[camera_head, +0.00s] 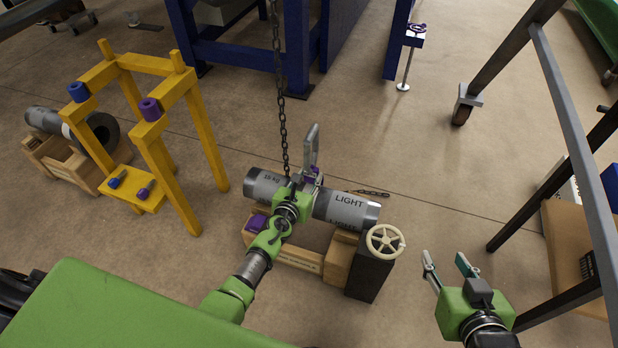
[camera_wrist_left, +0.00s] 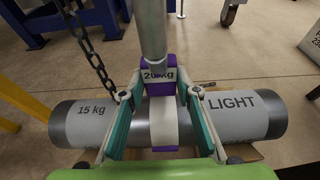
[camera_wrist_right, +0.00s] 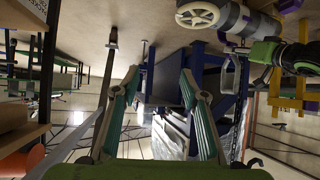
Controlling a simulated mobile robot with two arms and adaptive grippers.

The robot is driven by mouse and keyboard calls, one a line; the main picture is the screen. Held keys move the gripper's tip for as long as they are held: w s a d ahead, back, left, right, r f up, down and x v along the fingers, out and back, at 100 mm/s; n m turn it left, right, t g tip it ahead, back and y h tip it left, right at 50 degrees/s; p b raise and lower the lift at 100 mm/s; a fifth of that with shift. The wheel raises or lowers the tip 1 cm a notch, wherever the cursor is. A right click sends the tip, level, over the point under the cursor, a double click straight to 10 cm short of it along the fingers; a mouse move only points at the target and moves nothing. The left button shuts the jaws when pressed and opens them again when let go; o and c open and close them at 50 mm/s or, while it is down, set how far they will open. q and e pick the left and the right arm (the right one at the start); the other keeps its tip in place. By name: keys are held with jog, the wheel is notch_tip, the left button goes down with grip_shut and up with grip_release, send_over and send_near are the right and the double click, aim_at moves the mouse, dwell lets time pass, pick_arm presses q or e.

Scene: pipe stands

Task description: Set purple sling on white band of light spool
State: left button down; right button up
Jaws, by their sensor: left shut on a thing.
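The grey light spool (camera_head: 345,206) lies on its side on a wooden cradle (camera_head: 338,266). It carries "15 kg" and "LIGHT" labels in the left wrist view (camera_wrist_left: 238,112). My left gripper (camera_head: 306,186) is over the spool's middle, its fingers shut on the purple sling (camera_wrist_left: 162,60), which is marked "20 kg". A pale strip (camera_wrist_left: 163,122) shows between purple parts at the spool's middle; I cannot tell whether it is the white band or part of the sling. A grey metal link (camera_head: 313,146) rises above the sling. My right gripper (camera_head: 452,268) is open and empty, right of the cradle.
A chain (camera_head: 278,80) hangs just left of the sling. A cream handwheel (camera_head: 385,240) on a dark block stands at the cradle's right end. A yellow stand (camera_head: 205,130) and a second spool (camera_head: 90,128) are left. Dark frame legs stand right.

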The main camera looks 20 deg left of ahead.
aim_at(309, 185)
pick_arm(q)
jog(key=shift+f, duration=0.15)
jog(key=shift+f+b, duration=0.25)
jog(key=shift+b, duration=0.15)
pick_arm(e)
jog(key=shift+w+a+r+t+y, duration=0.1)
jog(key=shift+w+a+r+t, duration=0.1)
jog(key=shift+w+r+t, duration=0.35)
jog(key=shift+w+a+r+t+y, duration=0.1)
jog(key=shift+w+a+r+t, duration=0.2)
jog(key=shift+r, duration=0.45)
jog(key=shift+w+a+r+t+y, duration=0.1)
jog(key=shift+w+r+t, duration=0.15)
jog(key=shift+w+r, duration=0.35)
pick_arm(q)
jog(key=shift+f, duration=0.2)
pick_arm(e)
jog(key=shift+w+a+r+t, duration=0.1)
jog(key=shift+w+r+t, duration=0.1)
jog(key=shift+r, duration=0.25)
jog(key=shift+w+a+r+t, duration=0.1)
jog(key=shift+r+t, duration=0.1)
jog(key=shift+r, duration=0.25)
